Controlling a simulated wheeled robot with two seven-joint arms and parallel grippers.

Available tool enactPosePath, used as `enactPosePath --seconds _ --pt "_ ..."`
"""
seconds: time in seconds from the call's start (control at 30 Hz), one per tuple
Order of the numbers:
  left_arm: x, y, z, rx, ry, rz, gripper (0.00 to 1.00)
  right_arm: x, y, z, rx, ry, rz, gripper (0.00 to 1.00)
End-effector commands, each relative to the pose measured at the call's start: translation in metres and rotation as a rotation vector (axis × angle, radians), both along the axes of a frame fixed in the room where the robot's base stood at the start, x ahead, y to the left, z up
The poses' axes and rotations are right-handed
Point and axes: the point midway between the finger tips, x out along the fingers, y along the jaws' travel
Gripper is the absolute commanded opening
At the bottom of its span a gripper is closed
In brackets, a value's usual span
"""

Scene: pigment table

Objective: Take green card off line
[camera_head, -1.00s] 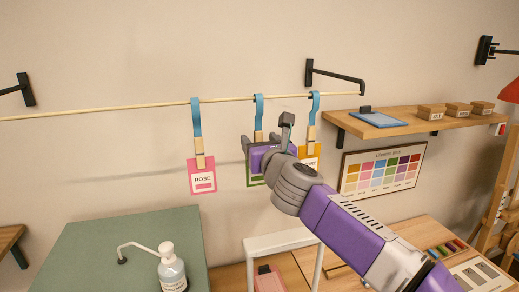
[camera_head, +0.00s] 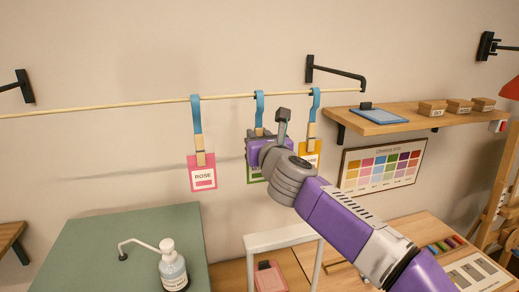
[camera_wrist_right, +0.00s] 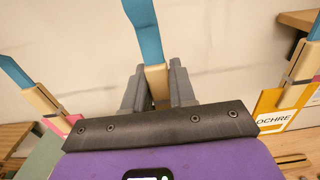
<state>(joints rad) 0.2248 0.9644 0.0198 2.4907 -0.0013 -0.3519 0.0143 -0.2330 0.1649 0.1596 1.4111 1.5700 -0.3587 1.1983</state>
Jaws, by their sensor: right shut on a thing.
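The green card (camera_head: 251,174) hangs from the middle blue strap (camera_head: 259,106) on the line, mostly hidden behind my right gripper (camera_head: 258,141). A wooden peg (camera_wrist_right: 157,80) joins the strap to the card. In the right wrist view, the two grey fingers (camera_wrist_right: 158,90) of my right gripper are shut on this peg, one on each side, just below the blue strap (camera_wrist_right: 144,30). The strap still reaches up to the line (camera_head: 226,97). The card does not show clearly in the wrist view. My left gripper is not in view.
The pink ROSE card (camera_head: 202,178) hangs to the left and the yellow OCHRE card (camera_wrist_right: 275,112) close on the right. A shelf (camera_head: 400,124) with a blue tray and boxes is at right. A pump bottle (camera_head: 173,272) stands on the green surface (camera_head: 100,250) below.

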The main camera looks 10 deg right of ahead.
Motion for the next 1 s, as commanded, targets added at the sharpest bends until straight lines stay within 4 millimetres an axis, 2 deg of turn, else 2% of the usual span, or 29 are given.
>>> enactPosePath --seconds 0.33,0.73,1.0 --pt "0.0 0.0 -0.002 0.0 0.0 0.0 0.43 0.001 0.0 0.015 0.001 0.001 0.0 0.01" --pt "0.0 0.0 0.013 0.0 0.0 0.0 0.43 0.001 0.0 0.033 0.0 0.0 0.0 0.01" --pt "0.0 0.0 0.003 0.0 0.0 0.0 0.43 -0.014 0.0 0.029 0.001 -0.001 0.0 0.01"
